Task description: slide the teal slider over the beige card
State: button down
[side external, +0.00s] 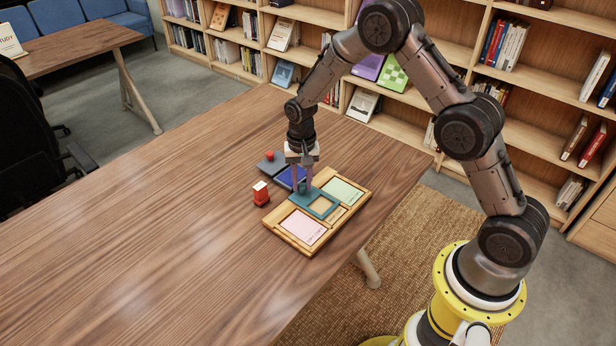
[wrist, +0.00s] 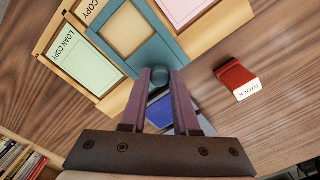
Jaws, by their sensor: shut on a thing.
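The teal slider (side external: 327,189) is a flat frame with a square window, lying across the middle of a wooden card tray (side external: 316,250). It also shows in the wrist view (wrist: 167,35). The beige card (side external: 337,215) lies in the tray's middle lane; its printed end (wrist: 90,8) sticks out past the slider's far edge. A beige surface shows through the window. My gripper (side external: 301,188) points down at the slider's near end. In the wrist view its fingers (wrist: 160,75) are shut on the slider's round teal knob (wrist: 160,77).
A green card (side external: 343,191) and a pink card (side external: 303,227) lie in the tray on either side. A red stamp block with a white label (side external: 261,194) stands on the table left of the tray. A blue pad (side external: 290,178) lies close behind my gripper. The table's left is clear.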

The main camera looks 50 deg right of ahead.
jog(key=c, duration=0.7)
grip_release()
jog(key=shift+o, duration=0.2)
jog(key=shift+r, duration=0.15)
notch_tip(320, 180, up, 14)
jog(key=s+a+r+n+t, duration=0.1)
jog(key=s+r+t, duration=0.1)
jog(key=s+r, duration=0.45)
jog(key=s+a+r+t, duration=0.15)
jog(key=s+r, duration=0.25)
jog(key=r, duration=0.6)
jog(key=s+r+n+t, duration=0.2)
jog(key=s+n, duration=0.1)
jog(key=s, duration=0.9)
jog(key=s+f+n, duration=0.5)
jog(key=s, duration=0.2)
jog(key=shift+s+f, duration=0.35)
